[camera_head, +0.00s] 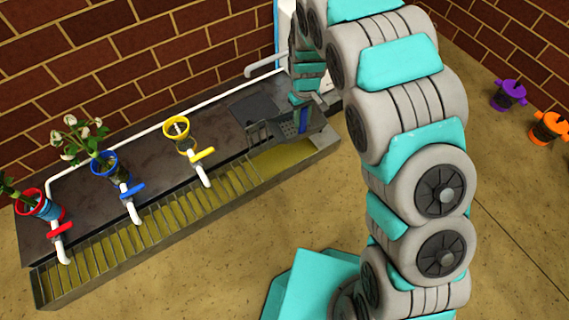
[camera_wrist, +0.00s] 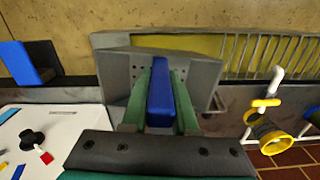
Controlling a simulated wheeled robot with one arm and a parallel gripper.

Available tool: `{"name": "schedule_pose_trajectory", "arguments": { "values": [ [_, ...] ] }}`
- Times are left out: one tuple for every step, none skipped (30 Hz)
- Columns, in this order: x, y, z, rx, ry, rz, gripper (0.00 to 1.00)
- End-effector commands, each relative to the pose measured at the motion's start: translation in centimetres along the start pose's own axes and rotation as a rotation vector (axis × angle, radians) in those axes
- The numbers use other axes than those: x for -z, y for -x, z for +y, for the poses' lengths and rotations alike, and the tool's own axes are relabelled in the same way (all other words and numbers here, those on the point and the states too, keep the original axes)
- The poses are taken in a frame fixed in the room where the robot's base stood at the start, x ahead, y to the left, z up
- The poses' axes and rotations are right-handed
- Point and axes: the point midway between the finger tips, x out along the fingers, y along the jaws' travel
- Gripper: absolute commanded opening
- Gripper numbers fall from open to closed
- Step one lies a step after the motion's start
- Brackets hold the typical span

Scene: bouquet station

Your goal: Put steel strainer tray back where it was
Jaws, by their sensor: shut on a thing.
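The steel strainer tray (camera_head: 287,126) is grey and perforated, with a blue handle (camera_wrist: 160,92). My gripper (camera_head: 304,118) is shut on that handle, with one green finger on each side in the wrist view (camera_wrist: 161,78). The tray is at the right end of the trough (camera_head: 325,150), near the counter's front edge. In the wrist view the tray (camera_wrist: 122,72) appears tilted and overlaps the trough's open end. I cannot tell whether it touches the trough. My arm partly hides this spot in the head view.
The trough's right section is open, showing a yellow floor (camera_head: 290,156); slats (camera_head: 150,232) cover the rest. A dark square (camera_head: 253,109) lies on the counter. Yellow (camera_head: 203,154), blue (camera_head: 132,190) and red (camera_head: 60,229) taps stand along the front. A white board (camera_wrist: 45,140) is nearby.

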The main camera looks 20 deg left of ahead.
Motion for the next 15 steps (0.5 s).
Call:
{"name": "schedule_pose_trajectory", "arguments": {
  "values": [
    [0.4, -1.0, -1.4, 0.0, 0.038, 0.0, 0.0],
    [0.6, -1.4, -2.0, 0.0, 0.054, 0.001, 0.0],
    [0.8, -1.8, -2.7, 0.0, 0.073, 0.001, 0.0],
    [0.9, -2.0, -3.1, 0.0, 0.084, 0.001, 0.0],
    [0.9, -2.2, -3.4, 0.0, 0.094, 0.001, 0.0],
    [1.0, -2.5, -3.8, 0.0, 0.103, 0.001, 0.0],
    [1.0, -2.7, -3.9, 0.001, 0.107, 0.0, 0.0],
    [1.0, -2.9, -4.0, 0.001, 0.11, 0.0, 0.0],
    [1.0, -3.2, -4.1, 0.001, 0.112, -0.001, 0.0],
    [1.0, -3.5, -4.1, 0.001, 0.112, -0.002, 0.0],
    [1.0, -3.9, -4.1, 0.002, 0.111, -0.003, 0.0],
    [0.9, -4.5, -4.1, 0.002, 0.111, -0.004, 0.0],
    [0.9, -5.0, -4.1, 0.002, 0.11, -0.004, 0.0],
    [0.9, -5.6, -4.1, 0.002, 0.11, -0.003, 0.0],
    [1.0, -6.4, -4.0, 0.001, 0.11, -0.001, 0.0]
  ]
}}
